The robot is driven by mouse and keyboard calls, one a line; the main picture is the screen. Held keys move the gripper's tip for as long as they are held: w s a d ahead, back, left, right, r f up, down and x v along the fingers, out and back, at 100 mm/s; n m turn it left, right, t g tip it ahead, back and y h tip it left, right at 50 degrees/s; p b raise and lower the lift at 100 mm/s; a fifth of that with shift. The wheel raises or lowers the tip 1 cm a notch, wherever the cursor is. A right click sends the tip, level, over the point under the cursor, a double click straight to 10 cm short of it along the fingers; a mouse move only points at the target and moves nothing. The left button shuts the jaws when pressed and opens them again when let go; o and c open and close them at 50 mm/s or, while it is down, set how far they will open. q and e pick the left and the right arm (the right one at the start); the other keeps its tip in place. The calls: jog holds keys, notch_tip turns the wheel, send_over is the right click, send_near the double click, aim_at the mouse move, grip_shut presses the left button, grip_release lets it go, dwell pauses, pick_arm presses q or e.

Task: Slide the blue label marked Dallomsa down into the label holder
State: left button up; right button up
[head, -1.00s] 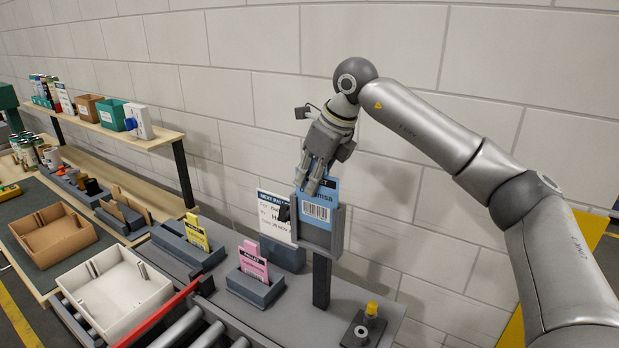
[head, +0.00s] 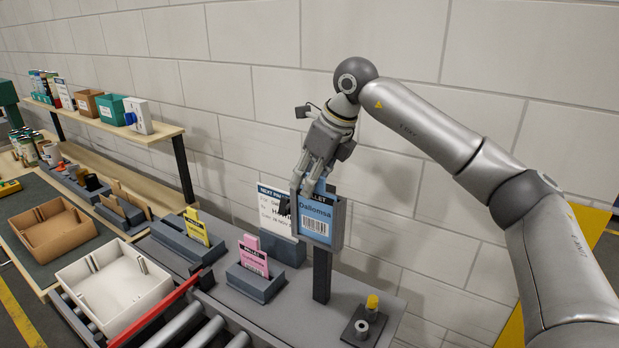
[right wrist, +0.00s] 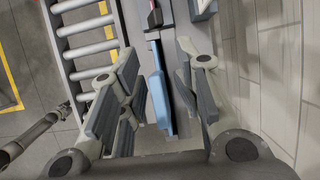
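The blue label marked Dallomsa (head: 316,216) stands upright inside the grey frame of the label holder (head: 337,224), which is on a dark post. Its name and barcode face out, and its top rises near my fingers. My right gripper (head: 315,183) is at the label's upper edge, pointing down, and its fingers cover part of the label's top. In the right wrist view the fingers (right wrist: 158,88) are apart, with the blue label (right wrist: 160,92) seen almost edge-on between them and a gap on both sides. My left gripper is not in view.
A pink label (head: 253,258) and a yellow label (head: 196,228) stand in grey stands to the left. A white sign (head: 270,208) stands just behind the holder. A yellow-topped part (head: 372,303) is at the right. A white tray (head: 112,310) is at the lower left.

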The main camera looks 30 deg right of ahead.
jog(key=v, duration=1.2)
jog(key=shift+d, duration=0.1)
